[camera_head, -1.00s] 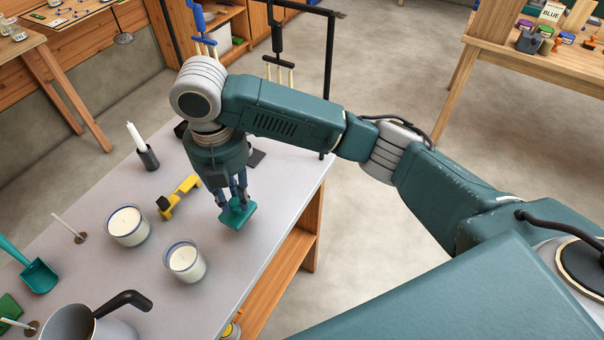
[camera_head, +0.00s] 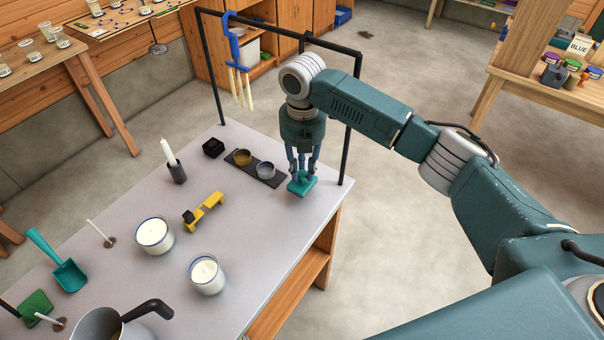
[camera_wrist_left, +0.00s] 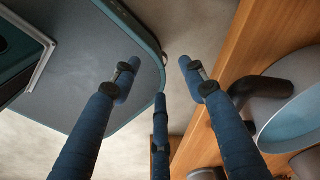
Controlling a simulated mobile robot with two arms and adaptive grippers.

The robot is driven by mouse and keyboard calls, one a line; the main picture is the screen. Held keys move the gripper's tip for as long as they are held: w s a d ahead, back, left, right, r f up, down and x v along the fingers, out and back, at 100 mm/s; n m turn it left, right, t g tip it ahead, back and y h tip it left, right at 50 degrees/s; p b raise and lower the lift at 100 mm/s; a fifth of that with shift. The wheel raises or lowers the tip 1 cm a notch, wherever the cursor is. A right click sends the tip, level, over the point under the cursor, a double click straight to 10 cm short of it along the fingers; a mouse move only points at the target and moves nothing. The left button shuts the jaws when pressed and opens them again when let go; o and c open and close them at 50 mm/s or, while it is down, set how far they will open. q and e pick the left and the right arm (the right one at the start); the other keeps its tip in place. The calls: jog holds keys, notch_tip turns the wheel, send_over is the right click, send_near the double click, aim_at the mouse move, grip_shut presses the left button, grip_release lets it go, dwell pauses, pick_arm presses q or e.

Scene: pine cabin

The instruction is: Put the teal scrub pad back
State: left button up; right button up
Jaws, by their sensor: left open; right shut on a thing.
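The teal scrub pad (camera_head: 301,186) is in my right gripper (camera_head: 303,173), over the far right part of the grey table (camera_head: 262,233). The gripper's fingers point down and are shut on the top of the pad. I cannot tell whether the pad touches the tabletop.
A black rack frame (camera_head: 351,125) stands at the table's far end, close to the right gripper. Two jar candles (camera_head: 154,235) (camera_head: 206,274), a yellow tool (camera_head: 205,212), a candle holder (camera_head: 177,172), a teal scoop (camera_head: 69,276) and a pitcher (camera_head: 97,325) stand nearer. Bare tabletop lies around the table's middle.

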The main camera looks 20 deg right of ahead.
aim_at(302, 174)
jog(key=shift+s+f, duration=0.2)
jog(key=shift+f, duration=1.05)
pick_arm(q)
jog(key=shift+s+r, duration=0.3)
jog(key=shift+r, duration=0.15)
pick_arm(e)
jog(key=shift+a+f, duration=0.1)
jog(key=shift+f, duration=0.05)
jog(key=o, duration=1)
jog(key=shift+f, duration=0.15)
pick_arm(q)
notch_tip(302, 174, down, 2)
jog(key=shift+f+b, duration=0.1)
jog(key=shift+b, duration=0.75)
pick_arm(e)
notch_tip(302, 174, up, 12)
jog(key=shift+r, duration=0.2)
